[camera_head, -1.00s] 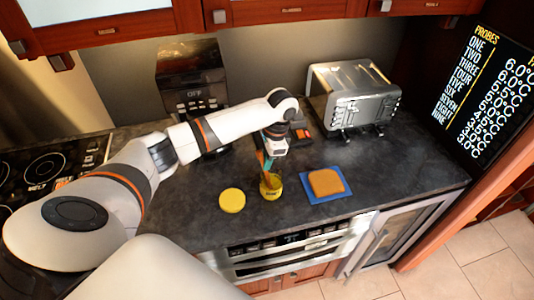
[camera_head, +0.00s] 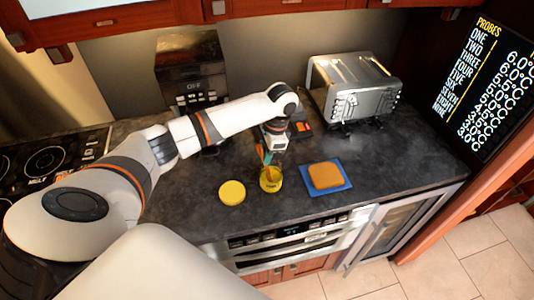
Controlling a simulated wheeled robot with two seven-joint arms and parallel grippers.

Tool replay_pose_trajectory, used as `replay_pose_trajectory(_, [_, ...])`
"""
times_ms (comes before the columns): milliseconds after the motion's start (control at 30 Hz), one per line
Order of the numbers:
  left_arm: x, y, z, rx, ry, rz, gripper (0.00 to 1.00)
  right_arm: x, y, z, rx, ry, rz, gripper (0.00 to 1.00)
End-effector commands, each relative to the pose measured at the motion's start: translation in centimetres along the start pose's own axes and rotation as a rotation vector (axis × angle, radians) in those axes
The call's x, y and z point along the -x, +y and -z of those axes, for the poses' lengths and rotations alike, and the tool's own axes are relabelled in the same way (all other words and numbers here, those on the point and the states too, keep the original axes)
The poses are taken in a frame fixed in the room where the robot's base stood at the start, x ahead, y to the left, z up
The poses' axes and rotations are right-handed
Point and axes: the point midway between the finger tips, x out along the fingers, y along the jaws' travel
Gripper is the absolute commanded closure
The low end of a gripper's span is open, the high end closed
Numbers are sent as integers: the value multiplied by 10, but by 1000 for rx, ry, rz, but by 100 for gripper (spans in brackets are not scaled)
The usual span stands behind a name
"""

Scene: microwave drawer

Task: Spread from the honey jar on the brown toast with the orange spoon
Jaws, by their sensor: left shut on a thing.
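The honey jar (camera_head: 270,184) is a small yellow open jar on the dark counter. The brown toast (camera_head: 326,175) lies on a blue board (camera_head: 344,184) to the right of the jar. My left gripper (camera_head: 267,154) points down above and behind the jar and is shut on the orange spoon (camera_head: 269,174). The spoon hangs down at the jar's mouth; its lower end is hidden by the jar, and I cannot tell how deep it is. A teal part shows by the fingers. My right gripper is not in view.
A round yellow lid (camera_head: 232,192) lies left of the jar. A silver toaster (camera_head: 352,90) and a black coffee machine (camera_head: 190,70) stand at the back. A stove (camera_head: 50,160) is at the left. The counter right of the board is clear.

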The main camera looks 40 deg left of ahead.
Motion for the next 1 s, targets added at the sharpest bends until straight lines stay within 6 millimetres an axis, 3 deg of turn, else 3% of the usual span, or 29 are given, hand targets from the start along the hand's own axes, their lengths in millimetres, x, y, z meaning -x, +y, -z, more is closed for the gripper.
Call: replay_pose_trajectory(1000, [-12,0,-3,0,0,1,100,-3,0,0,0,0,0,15])
